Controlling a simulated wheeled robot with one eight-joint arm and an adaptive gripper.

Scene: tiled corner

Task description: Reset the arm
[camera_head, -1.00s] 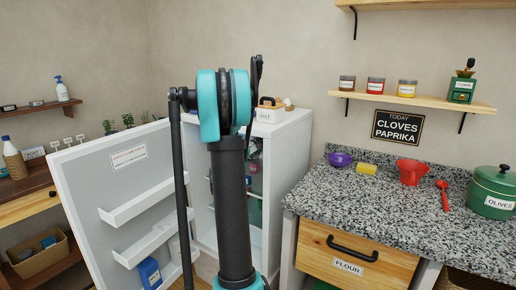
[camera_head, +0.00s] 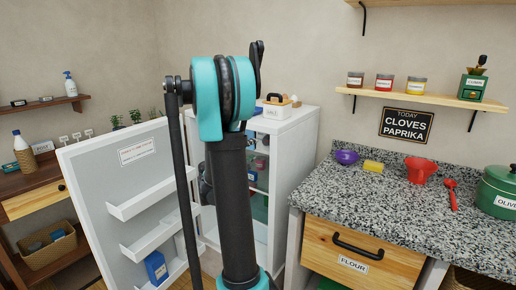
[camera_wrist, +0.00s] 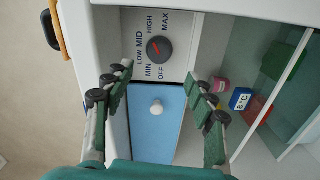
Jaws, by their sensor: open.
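My gripper (camera_wrist: 158,80) is open and empty in the wrist view, its two green-and-grey fingers apart. It faces the inside of the open white fridge (camera_head: 292,160). Between and beyond the fingers are a control panel with a dial (camera_wrist: 159,48), marked from OFF to MAX, and a blue panel (camera_wrist: 155,125) with a white knob. I cannot tell whether a fingertip touches anything. In the head view my arm stands in front of the fridge and hides part of its inside; the fingers do not show clearly there.
The fridge door (camera_head: 125,185) stands open to the left, near my arm. Small containers, one of them blue (camera_wrist: 241,99), sit on a fridge shelf right of my gripper. A speckled counter (camera_head: 390,210) with a green pot (camera_head: 497,190) is on the right.

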